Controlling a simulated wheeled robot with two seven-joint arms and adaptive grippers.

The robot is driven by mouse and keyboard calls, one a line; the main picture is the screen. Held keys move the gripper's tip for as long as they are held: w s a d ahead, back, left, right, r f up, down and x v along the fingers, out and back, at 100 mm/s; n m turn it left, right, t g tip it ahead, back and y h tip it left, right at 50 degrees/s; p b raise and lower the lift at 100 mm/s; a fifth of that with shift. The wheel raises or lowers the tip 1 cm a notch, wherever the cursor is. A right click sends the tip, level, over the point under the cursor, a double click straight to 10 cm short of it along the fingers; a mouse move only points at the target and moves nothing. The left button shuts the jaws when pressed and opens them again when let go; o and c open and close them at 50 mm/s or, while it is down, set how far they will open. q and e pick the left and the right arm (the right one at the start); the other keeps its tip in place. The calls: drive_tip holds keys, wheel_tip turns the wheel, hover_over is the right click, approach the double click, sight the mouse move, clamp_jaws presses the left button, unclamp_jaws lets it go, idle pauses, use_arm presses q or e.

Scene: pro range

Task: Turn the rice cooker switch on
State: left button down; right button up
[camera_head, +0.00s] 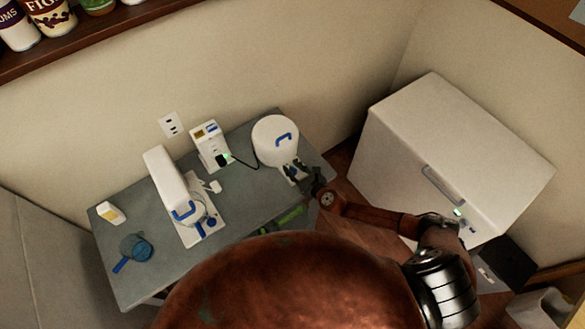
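The switch is not visible; the gripper covers that part of the cooker. My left gripper is not in view.
On the grey table (150,272) stand a white coffee machine (168,181), a white power station (209,146) with a black cable, a blue cup (136,247) and a small white-yellow block (110,213). A white chest freezer (450,130) stands at the right. A shelf with jars is above.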

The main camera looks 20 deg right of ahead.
clamp_jaws()
idle(0.3)
